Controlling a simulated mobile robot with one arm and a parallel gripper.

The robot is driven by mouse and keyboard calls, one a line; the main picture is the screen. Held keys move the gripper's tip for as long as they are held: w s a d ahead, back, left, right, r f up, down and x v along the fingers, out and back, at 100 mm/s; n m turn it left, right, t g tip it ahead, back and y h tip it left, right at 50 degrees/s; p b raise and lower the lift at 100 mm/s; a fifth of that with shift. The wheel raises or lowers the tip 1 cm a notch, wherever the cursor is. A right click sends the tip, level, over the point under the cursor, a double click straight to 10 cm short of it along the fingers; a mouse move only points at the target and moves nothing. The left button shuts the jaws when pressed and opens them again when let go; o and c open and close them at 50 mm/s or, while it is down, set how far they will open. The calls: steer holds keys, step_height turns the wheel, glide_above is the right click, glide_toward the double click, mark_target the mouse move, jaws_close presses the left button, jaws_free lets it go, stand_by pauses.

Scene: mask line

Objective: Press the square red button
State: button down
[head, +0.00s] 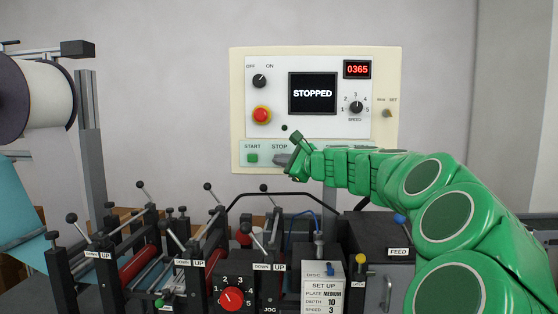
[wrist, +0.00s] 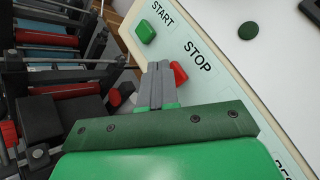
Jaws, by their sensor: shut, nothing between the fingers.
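The square red button (wrist: 179,73) sits below the STOP label in the wrist view, partly covered by my fingers. In the head view my gripper hides it. My gripper (head: 281,161) is at the lower strip of the control panel (head: 238,110), just under the STOP label. In the wrist view the tips of my gripper (wrist: 159,66) are shut together with nothing between them, right beside the button and overlapping its edge. I cannot tell whether they touch it. The screen (head: 313,93) reads STOPPED.
The green START button (head: 252,158) is left of my gripper; it also shows in the wrist view (wrist: 145,31). Black machine levers, rollers and a rotary dial (head: 231,297) stand below the panel.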

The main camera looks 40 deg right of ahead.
steer(key=shift+s+a, duration=0.2)
steer(key=shift+s, duration=0.05)
steer(key=s+a, duration=0.3)
steer(key=shift+s+a, duration=0.25)
steer(key=shift+a, duration=0.05)
stand_by(0.6)
stand_by(0.6)
